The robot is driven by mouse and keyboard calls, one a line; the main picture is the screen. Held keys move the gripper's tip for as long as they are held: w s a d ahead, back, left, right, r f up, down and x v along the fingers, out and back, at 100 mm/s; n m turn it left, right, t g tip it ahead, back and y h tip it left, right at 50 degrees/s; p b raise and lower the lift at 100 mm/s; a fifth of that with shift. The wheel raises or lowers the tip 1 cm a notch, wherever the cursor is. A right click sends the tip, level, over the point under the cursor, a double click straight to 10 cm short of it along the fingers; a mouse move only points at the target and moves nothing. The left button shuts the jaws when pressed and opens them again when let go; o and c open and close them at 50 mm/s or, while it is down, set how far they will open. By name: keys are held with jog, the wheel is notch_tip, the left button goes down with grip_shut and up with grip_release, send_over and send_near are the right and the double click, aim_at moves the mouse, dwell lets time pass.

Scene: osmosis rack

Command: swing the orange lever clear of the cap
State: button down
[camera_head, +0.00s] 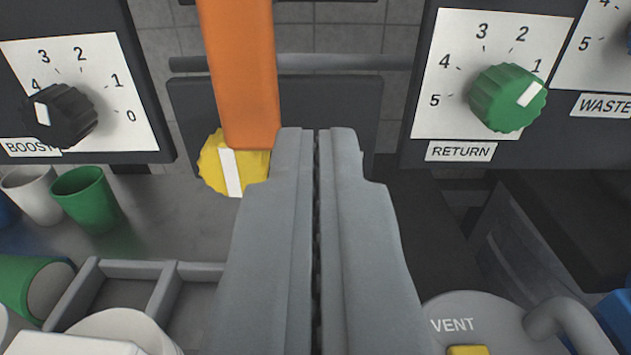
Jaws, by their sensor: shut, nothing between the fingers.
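The orange lever (240,70) hangs down from the top edge of the view, left of centre. Its lower end overlaps a yellow knob (215,165) with a white stripe. My gripper (318,135) is shut and empty, pointing away from me in the middle. Its tips appear just right of the lever's lower end; I cannot tell whether they touch it. Which part is the cap is not clear from this view. A grey round part marked VENT (470,325) is at the lower right, with a bit of yellow at the bottom edge.
A black BOOST knob (60,115) is at the left and a green RETURN knob (507,98) at the right, on dark panels. A grey bar (340,62) runs across behind. Green (87,200) and white (32,195) cups and a grey divided tray (130,268) are at the left.

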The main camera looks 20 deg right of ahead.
aim_at(227, 135)
jog(key=shift+w+a+f, duration=0.15)
jog(key=shift+w, duration=0.55)
jog(key=shift+w+a+f, duration=0.15)
jog(key=shift+w, duration=0.55)
jog(key=shift+w+a+f, duration=0.15)
jog(key=shift+w, duration=0.55)
jog(key=shift+w+a, duration=0.2)
jog(key=shift+a, duration=0.4)
jog(key=shift+w+a+r, duration=0.25)
jog(key=shift+a+r, duration=0.25)
jog(key=shift+a, duration=0.2)
jog(key=shift+w+a+r, duration=0.25)
jog(key=shift+a+r, duration=0.25)
jog(key=shift+a, duration=0.15)
jog(key=shift+s, duration=0.1)
jog(key=v, duration=0.8)
jog(key=shift+r, duration=0.1)
